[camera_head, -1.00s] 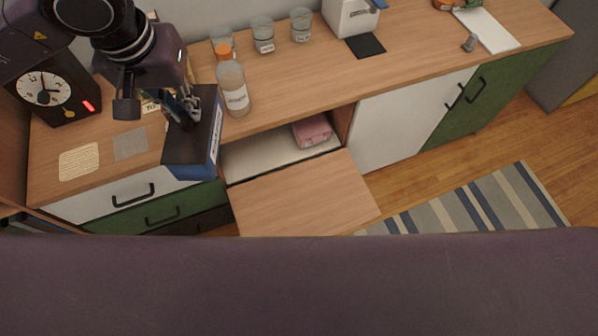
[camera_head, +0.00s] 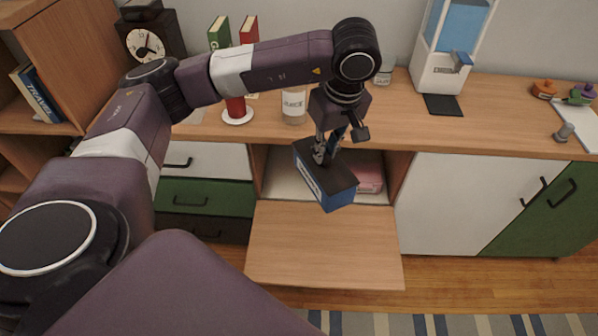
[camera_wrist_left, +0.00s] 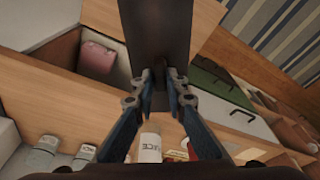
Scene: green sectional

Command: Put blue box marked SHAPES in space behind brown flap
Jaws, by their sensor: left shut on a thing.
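My left gripper (camera_head: 326,150) is shut on a blue box (camera_head: 338,200) with a dark top and a pale label on its side. It holds the box tilted in front of the open compartment, above the lowered brown flap (camera_head: 325,245). The box also shows in the left wrist view (camera_wrist_left: 157,30) between the fingers (camera_wrist_left: 160,85). The compartment (camera_head: 283,180) has a pale floor, and a pink box (camera_head: 370,178) lies inside at its right; the blue box partly hides both. The marking on the label is too small to read. My right gripper is not in view.
A bottle (camera_head: 294,105) stands on the counter above the compartment, beside my arm. Drawers (camera_head: 205,197) are left of the opening, and a white door (camera_head: 450,200) is right of it. A white machine (camera_head: 438,75) stands at the counter's back.

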